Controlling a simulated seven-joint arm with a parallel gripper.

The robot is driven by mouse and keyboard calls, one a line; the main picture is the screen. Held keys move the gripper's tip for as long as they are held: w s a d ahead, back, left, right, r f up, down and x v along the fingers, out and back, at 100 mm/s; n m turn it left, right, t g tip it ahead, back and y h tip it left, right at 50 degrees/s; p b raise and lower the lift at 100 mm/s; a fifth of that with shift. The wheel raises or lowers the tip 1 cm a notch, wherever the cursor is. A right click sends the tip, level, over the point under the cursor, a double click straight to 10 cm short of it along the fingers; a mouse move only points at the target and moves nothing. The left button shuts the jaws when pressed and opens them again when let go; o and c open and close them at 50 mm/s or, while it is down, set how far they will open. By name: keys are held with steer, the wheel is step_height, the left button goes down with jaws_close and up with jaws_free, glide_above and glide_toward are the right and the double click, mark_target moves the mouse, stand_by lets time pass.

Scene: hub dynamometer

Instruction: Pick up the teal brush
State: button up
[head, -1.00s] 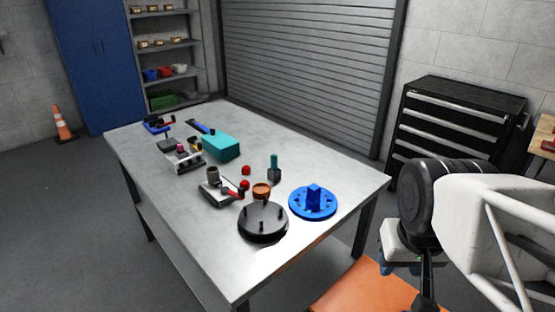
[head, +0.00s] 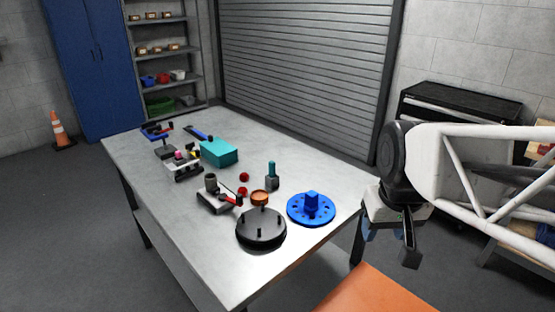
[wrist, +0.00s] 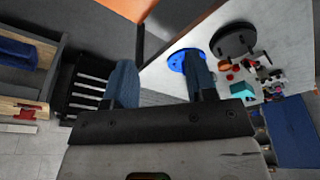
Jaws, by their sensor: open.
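The teal brush (head: 271,175) stands upright on the workbench, teal handle up and a grey block at its bottom. It is behind the blue flanged disc and to the right of two small red knobs. My gripper (head: 388,240) is off the right edge of the bench, well apart from the brush. In the wrist view my gripper (wrist: 160,80) has its two blue fingers spread with nothing between them. I cannot make out the brush for sure in the wrist view.
The blue disc (head: 311,209) and a dark round plate with pegs (head: 261,230) stand near the brush. A copper-coloured cup (head: 259,197), a grey fixture (head: 219,200) and a teal box (head: 219,152) are to its left. The bench's far right (head: 325,180) is clear.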

steer(key=w+a+r+n, duration=0.2)
steer(key=w+a, duration=0.1)
steer(key=w, duration=1.1)
steer(key=n+g+y, duration=0.1)
steer(key=n, duration=0.5)
glide_above(272, 162)
steer(key=f, duration=1.5)
steer(key=shift+s+d+f, duration=0.15)
steer(key=shift+d+f, duration=0.05)
steer(key=shift+f, duration=0.05)
steer(key=shift+a+f, duration=0.1)
steer(key=shift+f, duration=1.2)
